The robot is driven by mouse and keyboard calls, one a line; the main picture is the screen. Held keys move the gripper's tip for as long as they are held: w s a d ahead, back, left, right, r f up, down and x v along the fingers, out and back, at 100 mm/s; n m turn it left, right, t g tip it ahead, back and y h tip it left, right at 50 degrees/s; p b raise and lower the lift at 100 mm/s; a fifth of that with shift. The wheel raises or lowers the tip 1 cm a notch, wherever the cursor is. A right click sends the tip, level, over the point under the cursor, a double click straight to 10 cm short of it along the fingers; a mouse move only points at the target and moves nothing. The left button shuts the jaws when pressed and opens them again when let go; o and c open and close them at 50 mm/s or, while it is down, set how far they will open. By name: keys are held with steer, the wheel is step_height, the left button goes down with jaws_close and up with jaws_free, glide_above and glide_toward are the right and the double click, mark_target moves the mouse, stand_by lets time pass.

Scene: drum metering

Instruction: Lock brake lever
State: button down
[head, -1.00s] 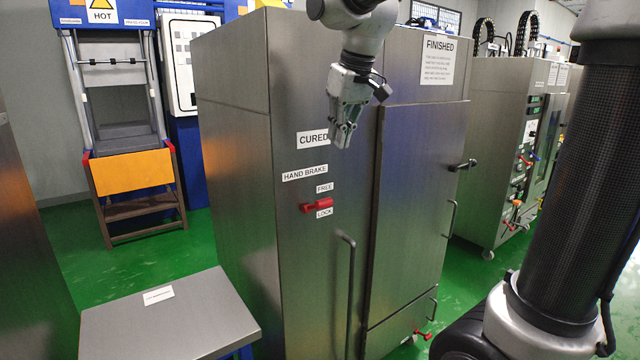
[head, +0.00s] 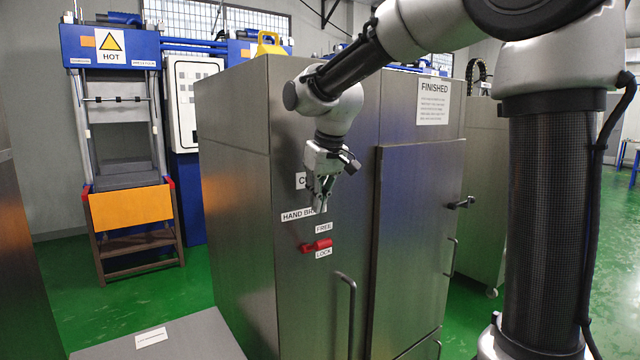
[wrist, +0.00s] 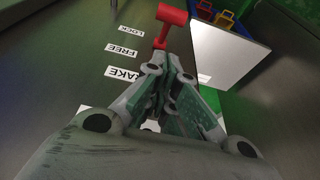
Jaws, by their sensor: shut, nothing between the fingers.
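The red brake lever (head: 317,246) is on the face of the steel cabinet, between the FREE label (head: 323,228) and the LOCK label (head: 323,253). Its handle lies roughly level, tilted slightly. My gripper (head: 321,208) is shut and empty, pointing down just above the lever, in front of the HAND BRAKE label, which it partly covers. In the wrist view the red lever (wrist: 172,14) shows just beyond my fingertips (wrist: 160,62). A gap between fingers and lever seems to remain, but its depth is hard to judge.
The steel cabinet (head: 235,190) has a vertical bar handle (head: 350,300) right of and below the lever. A grey tabletop (head: 190,340) stands at lower left. A press marked HOT (head: 110,45) is behind at left. Green floor lies between them.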

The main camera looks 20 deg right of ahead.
mark_target(315, 246)
steer(key=f, duration=0.4)
steer(key=s+f, duration=0.1)
steer(key=shift+d+f, duration=0.2)
steer(key=shift+f, duration=0.2)
steer(key=shift+f, duration=0.1)
